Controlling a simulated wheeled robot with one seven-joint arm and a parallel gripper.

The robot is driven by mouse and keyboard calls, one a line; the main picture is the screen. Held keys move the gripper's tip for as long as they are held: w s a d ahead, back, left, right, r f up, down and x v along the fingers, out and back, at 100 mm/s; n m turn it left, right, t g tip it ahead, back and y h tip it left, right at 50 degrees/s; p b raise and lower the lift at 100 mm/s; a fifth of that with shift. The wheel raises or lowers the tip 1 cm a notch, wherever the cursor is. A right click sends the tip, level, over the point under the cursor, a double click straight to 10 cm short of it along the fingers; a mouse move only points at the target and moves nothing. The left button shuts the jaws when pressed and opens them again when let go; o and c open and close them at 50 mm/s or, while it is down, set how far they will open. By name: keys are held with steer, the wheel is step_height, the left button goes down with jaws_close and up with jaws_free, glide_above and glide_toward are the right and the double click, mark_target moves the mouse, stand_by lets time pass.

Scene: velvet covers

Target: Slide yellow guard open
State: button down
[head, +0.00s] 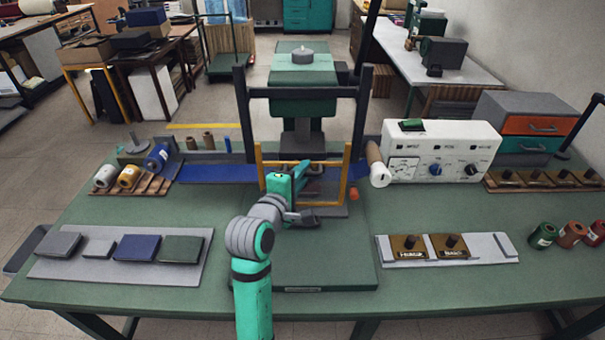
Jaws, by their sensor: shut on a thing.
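The yellow guard (347,165) is a thin upright frame at the front of the dark press, in the middle of the green table. Its right post, left post and top bar show; my gripper and arm hide part of its middle and lower area. My gripper (312,178) is at the guard, within the outline of its frame. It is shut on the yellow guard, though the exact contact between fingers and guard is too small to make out. The press has two dark uprights and a green head (302,100) above and behind the guard.
A blue ribbon (215,172) and a pale roll (377,168) lie beside the press. A white control box (440,152) stands to the right. Left is a grey mat (190,270) with several covers; right, a plate (490,246) with two brass stamps. The front table strip is clear.

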step_height(320, 180, up, 15)
stand_by(0.4)
steer(key=c, duration=1.8)
jaws_free()
steer(key=v, duration=1)
steer(key=shift+s+a+r, duration=0.1)
steer(key=shift+s+a, duration=0.05)
steer(key=shift+s, duration=0.2)
